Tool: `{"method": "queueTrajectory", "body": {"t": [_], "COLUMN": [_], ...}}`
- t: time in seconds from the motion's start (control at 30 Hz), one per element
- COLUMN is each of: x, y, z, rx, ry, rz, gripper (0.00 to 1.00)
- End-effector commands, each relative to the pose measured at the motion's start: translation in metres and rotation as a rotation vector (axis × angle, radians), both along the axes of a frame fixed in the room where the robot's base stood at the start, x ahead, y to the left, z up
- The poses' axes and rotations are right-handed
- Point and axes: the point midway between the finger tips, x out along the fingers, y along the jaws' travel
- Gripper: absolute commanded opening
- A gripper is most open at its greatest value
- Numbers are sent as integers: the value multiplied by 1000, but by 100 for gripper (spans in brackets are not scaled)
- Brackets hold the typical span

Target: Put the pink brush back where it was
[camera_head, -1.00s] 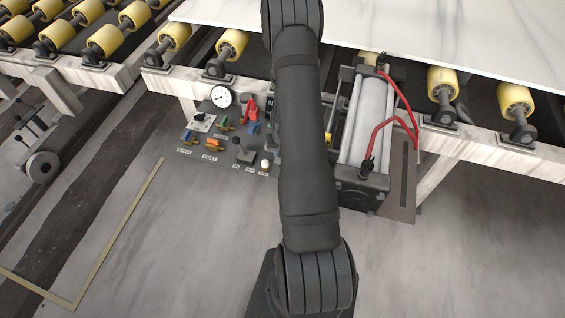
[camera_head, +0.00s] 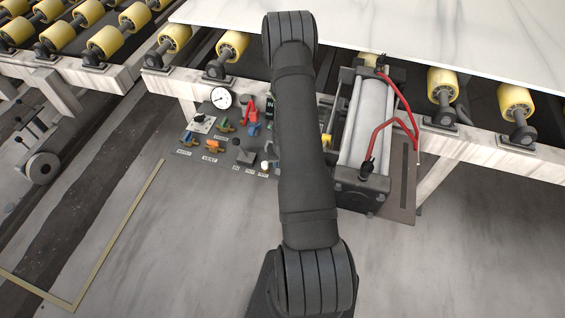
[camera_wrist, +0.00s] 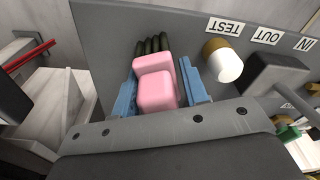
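In the wrist view the pink brush (camera_wrist: 156,88) shows as two pink blocks with several dark, rounded pieces at its far end. The blue fingers of my gripper (camera_wrist: 160,90) lie along both sides of it and appear closed on it. The brush is in front of a grey panel (camera_wrist: 105,35); I cannot tell whether its dark end touches the panel. In the head view my arm hides the gripper and the brush.
A white round knob (camera_wrist: 228,66) and a dark block (camera_wrist: 275,72) stick out near the TEST, OUT and IN labels. The head view shows a control panel (camera_head: 222,128), a cylinder (camera_head: 364,125) with red hoses, yellow rollers (camera_head: 442,84) and a white slab (camera_head: 420,35). The floor in front is clear.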

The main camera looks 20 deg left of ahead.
Motion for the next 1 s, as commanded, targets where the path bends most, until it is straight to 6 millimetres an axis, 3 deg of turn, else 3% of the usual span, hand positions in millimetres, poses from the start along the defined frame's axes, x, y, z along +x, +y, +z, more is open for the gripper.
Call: {"method": "queueTrajectory", "body": {"t": [0.47, 1.0], "x": [0, -9], "y": [0, -4], "z": [8, 94], "rx": [0, 1], "ry": [-1, -3], "rz": [0, 0], "gripper": [53, 53]}}
